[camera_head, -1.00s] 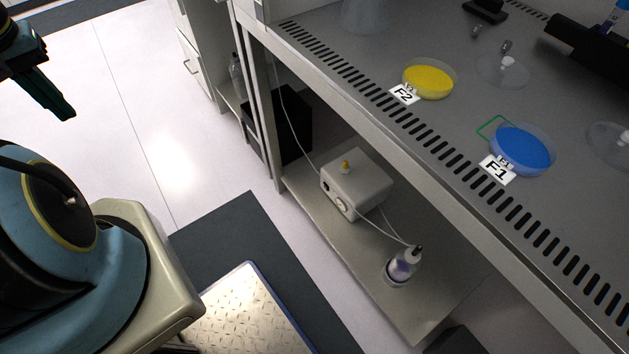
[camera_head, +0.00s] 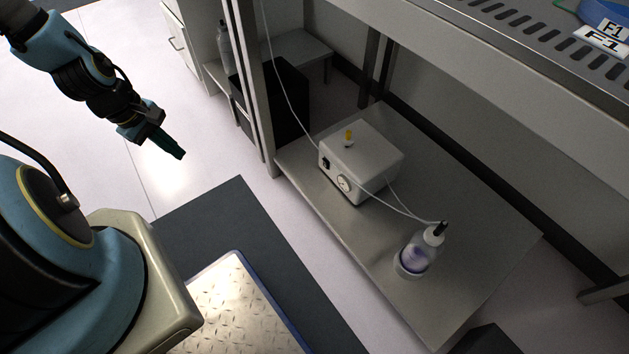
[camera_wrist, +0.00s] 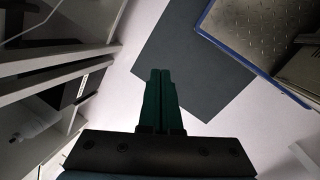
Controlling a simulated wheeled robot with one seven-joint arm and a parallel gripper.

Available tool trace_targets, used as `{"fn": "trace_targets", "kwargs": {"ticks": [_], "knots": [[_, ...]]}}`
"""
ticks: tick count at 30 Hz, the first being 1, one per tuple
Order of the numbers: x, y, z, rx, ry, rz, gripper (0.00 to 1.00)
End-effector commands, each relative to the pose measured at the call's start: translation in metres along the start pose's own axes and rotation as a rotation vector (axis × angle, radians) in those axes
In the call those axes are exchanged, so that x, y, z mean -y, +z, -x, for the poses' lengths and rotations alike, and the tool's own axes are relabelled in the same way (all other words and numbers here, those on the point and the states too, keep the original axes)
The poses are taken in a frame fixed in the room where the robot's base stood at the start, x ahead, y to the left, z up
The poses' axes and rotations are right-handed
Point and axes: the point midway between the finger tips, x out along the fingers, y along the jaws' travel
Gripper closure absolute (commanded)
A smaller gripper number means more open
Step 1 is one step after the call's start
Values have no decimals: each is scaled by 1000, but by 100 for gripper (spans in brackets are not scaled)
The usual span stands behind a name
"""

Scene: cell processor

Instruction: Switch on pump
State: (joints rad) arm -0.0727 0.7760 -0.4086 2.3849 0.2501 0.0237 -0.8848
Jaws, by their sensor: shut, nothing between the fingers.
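The pump (camera_head: 362,162) is a pale box with a yellow-topped fitting on its lid, standing on the low shelf under the bench. Its front face carries a dark switch (camera_head: 326,163) and a round gauge (camera_head: 343,183). I cannot tell the switch's position. Tubing runs from it to a bottle (camera_head: 420,250) with purple liquid. My gripper (camera_head: 181,155) is shut and empty, in the air left of the shelf and well apart from the pump. In the wrist view my gripper's green fingers (camera_wrist: 160,75) are together, pointing over the floor.
The low shelf (camera_head: 480,230) has bare room around the pump. The bench top (camera_head: 480,25) overhangs it, with a leg (camera_head: 250,90) at its left. A black box (camera_head: 285,100) stands behind that leg. A dark mat (camera_head: 215,215) lies on the open floor.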

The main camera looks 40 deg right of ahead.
Motion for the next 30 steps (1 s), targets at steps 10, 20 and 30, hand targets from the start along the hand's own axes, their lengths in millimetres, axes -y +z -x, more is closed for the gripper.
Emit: {"fn": "trace_targets", "kwargs": {"ticks": [10,20,30], "knots": [[-55,55,-229,327,268,499,100],[-117,86,-313,630,447,939,100],[-130,89,-316,688,476,1023,100]]}}
